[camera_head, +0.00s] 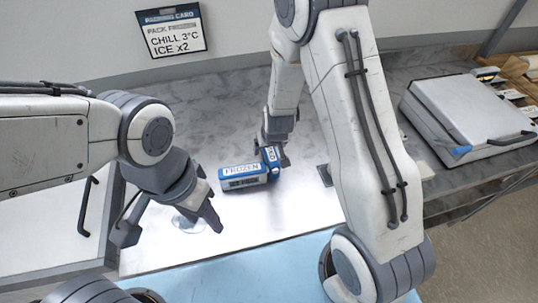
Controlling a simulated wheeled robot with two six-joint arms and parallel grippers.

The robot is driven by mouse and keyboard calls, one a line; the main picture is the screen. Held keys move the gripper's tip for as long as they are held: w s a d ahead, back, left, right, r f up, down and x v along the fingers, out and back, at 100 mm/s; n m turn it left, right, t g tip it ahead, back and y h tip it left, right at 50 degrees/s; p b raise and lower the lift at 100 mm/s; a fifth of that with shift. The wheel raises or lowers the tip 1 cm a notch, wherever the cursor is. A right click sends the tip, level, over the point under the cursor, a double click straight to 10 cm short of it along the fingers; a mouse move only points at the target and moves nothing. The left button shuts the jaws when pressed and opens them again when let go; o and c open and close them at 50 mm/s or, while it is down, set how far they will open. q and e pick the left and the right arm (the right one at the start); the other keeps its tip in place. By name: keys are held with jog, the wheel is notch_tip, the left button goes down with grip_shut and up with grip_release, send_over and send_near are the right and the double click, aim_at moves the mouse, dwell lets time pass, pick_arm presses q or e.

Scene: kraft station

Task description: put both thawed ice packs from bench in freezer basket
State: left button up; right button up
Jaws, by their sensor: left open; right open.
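My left gripper (170,228) is open and empty over the left part of the bench, apart from both packs. I cannot make out a freezer basket in this view.
A card (173,32) on the back wall reads "CHILL 3°C ICE x2". A grey-white case (470,112) stands at the right. A white front with a dark handle (87,207) is at the left. The bench in front of the packs is clear.

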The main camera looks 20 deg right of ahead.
jog(key=shift+f, duration=0.25)
dwell(0.5)
grip_shut()
